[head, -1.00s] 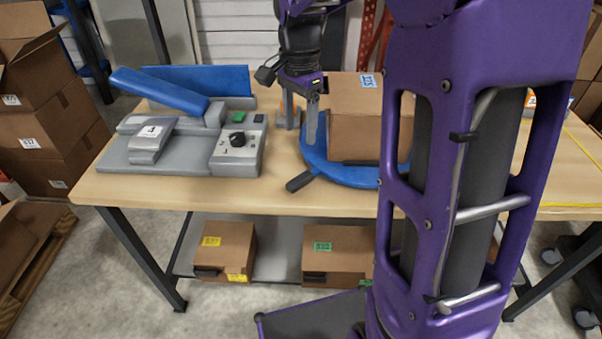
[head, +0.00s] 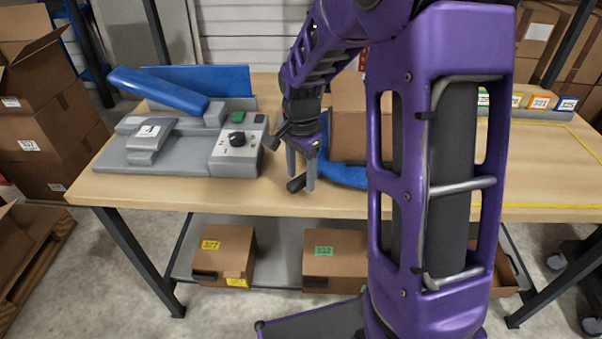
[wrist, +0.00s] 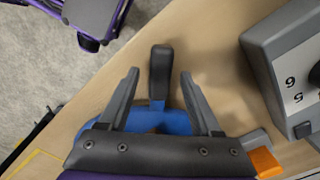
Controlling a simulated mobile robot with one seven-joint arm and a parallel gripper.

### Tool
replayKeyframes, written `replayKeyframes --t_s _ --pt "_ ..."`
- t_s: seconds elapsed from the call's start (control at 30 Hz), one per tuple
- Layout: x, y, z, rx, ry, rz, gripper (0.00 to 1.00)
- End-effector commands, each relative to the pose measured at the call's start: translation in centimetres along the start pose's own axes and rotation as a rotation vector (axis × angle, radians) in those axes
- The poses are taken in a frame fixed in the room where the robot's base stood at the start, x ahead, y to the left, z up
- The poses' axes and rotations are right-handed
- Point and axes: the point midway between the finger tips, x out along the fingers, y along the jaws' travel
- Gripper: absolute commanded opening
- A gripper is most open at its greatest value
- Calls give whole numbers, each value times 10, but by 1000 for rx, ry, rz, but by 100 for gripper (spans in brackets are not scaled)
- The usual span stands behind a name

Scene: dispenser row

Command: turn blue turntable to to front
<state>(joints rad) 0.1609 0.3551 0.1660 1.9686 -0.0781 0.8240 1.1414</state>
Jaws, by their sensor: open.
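The blue turntable (head: 345,176) sits on the table with a cardboard box (head: 350,132) on it; my arm hides its right part. Its dark handle (head: 296,184) sticks out at the front left. My gripper (head: 301,178) points down at this handle and is open. In the wrist view, the handle (wrist: 160,72) lies between the two spread fingers of my gripper (wrist: 158,76), with a gap on each side. Part of the blue turntable (wrist: 172,122) shows below the handle there.
A grey machine with a black knob (head: 237,137) and a blue chute (head: 158,90) stands to the left. Cardboard boxes (head: 222,250) sit on the lower shelf. Bare tabletop (head: 200,190) lies along the front edge. Small labelled bins (head: 540,101) stand at the back right.

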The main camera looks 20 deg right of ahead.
Motion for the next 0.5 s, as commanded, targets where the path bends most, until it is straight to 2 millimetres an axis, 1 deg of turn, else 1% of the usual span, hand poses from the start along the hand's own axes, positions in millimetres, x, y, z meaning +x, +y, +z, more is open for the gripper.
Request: replayKeyframes --t_s 0.07,0.17,0.2,0.27,0.3,0.43,0.5 --pt "0 0 0 0 0 0 65" --pt "0 0 0 0 0 0 49" --pt "0 0 0 0 0 0 42" --pt "0 0 0 0 0 0 31" --pt "0 0 0 0 0 0 24" --pt "0 0 0 0 0 0 0" --pt "0 0 0 0 0 0 0"
